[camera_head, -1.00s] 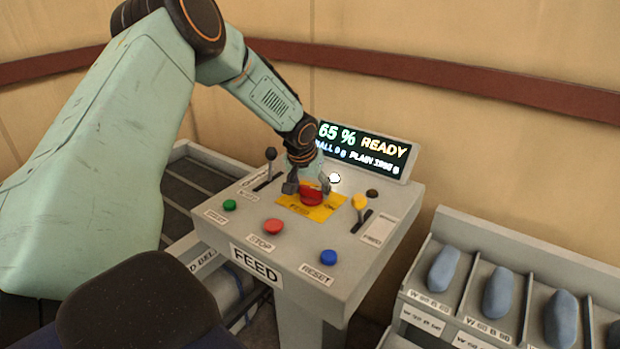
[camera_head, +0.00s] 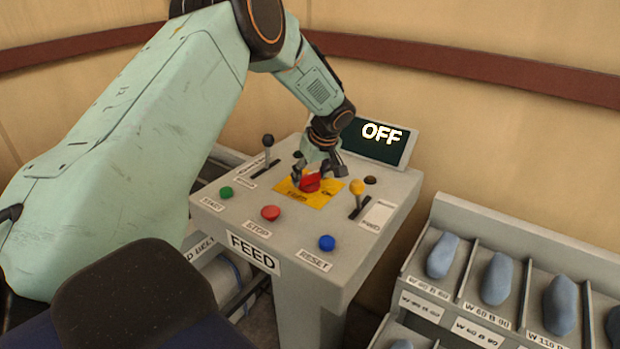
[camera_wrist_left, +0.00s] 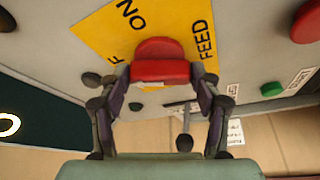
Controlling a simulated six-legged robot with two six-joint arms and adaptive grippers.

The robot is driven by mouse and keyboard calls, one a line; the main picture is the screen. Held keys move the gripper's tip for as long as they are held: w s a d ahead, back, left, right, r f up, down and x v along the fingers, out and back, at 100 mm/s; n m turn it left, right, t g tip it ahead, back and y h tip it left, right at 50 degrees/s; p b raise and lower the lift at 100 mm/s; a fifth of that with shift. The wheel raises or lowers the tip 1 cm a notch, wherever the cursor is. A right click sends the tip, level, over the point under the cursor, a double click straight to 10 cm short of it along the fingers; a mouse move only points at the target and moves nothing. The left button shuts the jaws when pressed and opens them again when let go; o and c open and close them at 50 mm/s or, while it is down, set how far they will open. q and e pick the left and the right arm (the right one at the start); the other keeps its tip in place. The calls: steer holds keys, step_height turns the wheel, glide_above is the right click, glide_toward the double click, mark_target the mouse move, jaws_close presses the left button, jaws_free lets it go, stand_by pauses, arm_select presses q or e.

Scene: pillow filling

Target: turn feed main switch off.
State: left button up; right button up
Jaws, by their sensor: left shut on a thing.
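The red main switch (camera_head: 310,182) sits on a yellow plate (camera_head: 325,199) on top of the grey feed console (camera_head: 290,260). My left gripper (camera_head: 317,174) comes down on it from above, its fingers on either side of the red knob. In the left wrist view the left gripper (camera_wrist_left: 160,85) is shut on the red knob (camera_wrist_left: 160,62), over the yellow plate (camera_wrist_left: 105,40) with the word FEED. The console's display (camera_head: 375,142) reads OFF. The right gripper is not in view.
A rack (camera_head: 500,245) with blue-grey pieces stands at the right.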

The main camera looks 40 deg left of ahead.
arm_select(q)
steer(key=shift+w+r+n+g, duration=0.15)
steer(key=shift+n+g, duration=0.3)
steer(key=shift+n, duration=0.7)
steer(key=shift+w+f+n+g, duration=0.1)
steer(key=shift+n+g, duration=0.35)
steer(key=shift+n, duration=0.7)
steer(key=o, duration=1.1)
steer(key=shift+o, duration=0.2)
steer(key=v, duration=1.2)
steer(key=x, duration=1.2)
